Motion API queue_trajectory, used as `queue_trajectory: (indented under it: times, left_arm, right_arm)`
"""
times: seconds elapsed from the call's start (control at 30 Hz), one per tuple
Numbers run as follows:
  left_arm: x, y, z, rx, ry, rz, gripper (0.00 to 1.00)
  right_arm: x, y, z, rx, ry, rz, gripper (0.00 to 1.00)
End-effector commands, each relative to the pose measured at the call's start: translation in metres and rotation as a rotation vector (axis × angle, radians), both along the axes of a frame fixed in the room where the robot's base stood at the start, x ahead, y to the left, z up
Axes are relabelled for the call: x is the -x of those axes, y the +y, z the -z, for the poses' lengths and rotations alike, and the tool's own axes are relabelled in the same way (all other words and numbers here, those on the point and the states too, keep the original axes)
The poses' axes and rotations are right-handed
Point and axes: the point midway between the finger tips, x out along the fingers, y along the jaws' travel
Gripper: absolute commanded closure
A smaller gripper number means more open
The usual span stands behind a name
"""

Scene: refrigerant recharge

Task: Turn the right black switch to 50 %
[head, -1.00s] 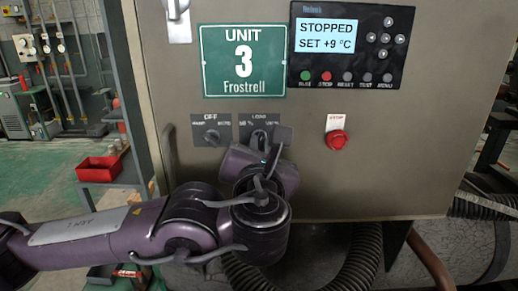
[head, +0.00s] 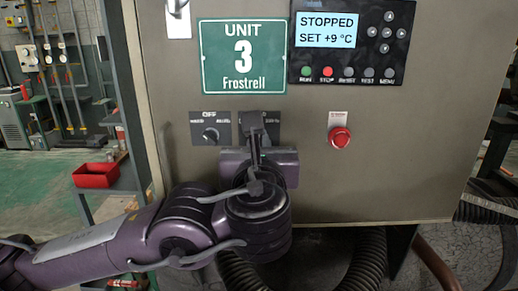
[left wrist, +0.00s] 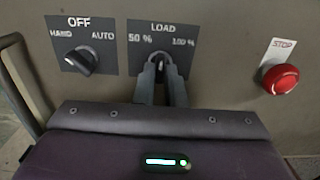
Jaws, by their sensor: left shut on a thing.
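The right black switch (left wrist: 161,62) is on a dark plate marked LOAD (left wrist: 135,28), with 50 % at its left and 100 % at its right. My left gripper (head: 255,122) reaches it from below and is shut on its knob. In the left wrist view, the two grey fingers (left wrist: 161,75) stand on either side of the knob, roughly upright. The fingers cover much of the knob, so its exact pointing is hard to tell. In the head view the gripper hides most of this switch. My right gripper is not in view.
The left black switch (left wrist: 82,61), marked HAND, OFF and AUTO, is close by on the left. A red stop button (head: 339,138) is to the right. The display (head: 330,30) above reads STOPPED, SET +9 °C. A red bin (head: 95,175) stands on a shelf at left.

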Motion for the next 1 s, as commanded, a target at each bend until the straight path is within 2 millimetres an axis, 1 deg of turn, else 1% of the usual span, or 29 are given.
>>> queue_trajectory:
  times: [0.2,0.33,0.8,1.0]
  left_arm:
    - [0.0,0.0,0.0,0.0,0.001,0.001,1.0]
    - [0.0,-0.001,0.002,0.034,0.001,0.001,1.0]
    - [0.0,-0.001,0.003,0.296,0.001,0.001,1.0]
    - [0.0,-0.001,0.001,0.38,0.0,0.002,1.0]
  right_arm:
    - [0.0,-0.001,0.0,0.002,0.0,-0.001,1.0]
    - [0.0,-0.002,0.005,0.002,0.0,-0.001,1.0]
    - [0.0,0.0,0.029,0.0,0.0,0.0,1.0]
    - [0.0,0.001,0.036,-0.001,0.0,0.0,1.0]
